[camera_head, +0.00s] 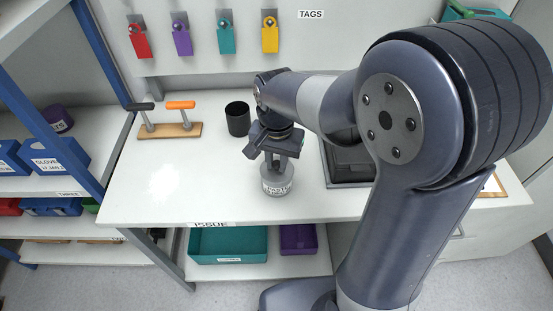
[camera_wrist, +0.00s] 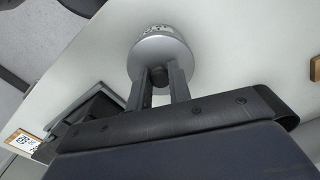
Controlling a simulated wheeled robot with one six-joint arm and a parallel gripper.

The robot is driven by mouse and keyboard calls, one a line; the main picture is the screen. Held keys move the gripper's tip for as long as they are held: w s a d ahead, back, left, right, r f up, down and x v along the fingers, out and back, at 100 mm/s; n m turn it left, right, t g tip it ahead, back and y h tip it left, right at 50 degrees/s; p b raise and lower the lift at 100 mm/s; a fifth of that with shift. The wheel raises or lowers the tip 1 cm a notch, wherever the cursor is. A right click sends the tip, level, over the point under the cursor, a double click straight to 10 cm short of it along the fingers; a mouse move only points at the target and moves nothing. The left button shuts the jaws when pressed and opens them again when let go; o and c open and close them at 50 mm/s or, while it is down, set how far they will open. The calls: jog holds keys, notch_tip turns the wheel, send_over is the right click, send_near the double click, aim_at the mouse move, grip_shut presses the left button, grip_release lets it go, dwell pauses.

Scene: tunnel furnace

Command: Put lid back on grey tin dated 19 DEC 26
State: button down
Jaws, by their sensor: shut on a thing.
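A grey tin (camera_head: 277,186) with a printed label stands on the white table near its front edge; the label is too small to read here. My gripper (camera_head: 276,163) is right above the tin, pointing down. In the wrist view my gripper (camera_wrist: 159,78) is shut on the dark knob of a round grey lid (camera_wrist: 150,55). The lid is at the top of the tin; I cannot tell whether it is seated or just above it. Part of the tin's label (camera_wrist: 158,29) shows past the lid's edge.
A black cup (camera_head: 238,119) stands behind the tin to the left. A wooden stand with two handled tools (camera_head: 170,130) is at the back left. A dark tray (camera_head: 348,165) lies to the right, partly behind my arm. The table's left front is clear.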

jog(key=c, duration=1.2)
grip_release()
jog(key=shift+o, duration=0.3)
jog(key=o, duration=0.4)
jog(key=shift+r+p, duration=3)
jog(key=shift+r, duration=0.5)
grip_shut()
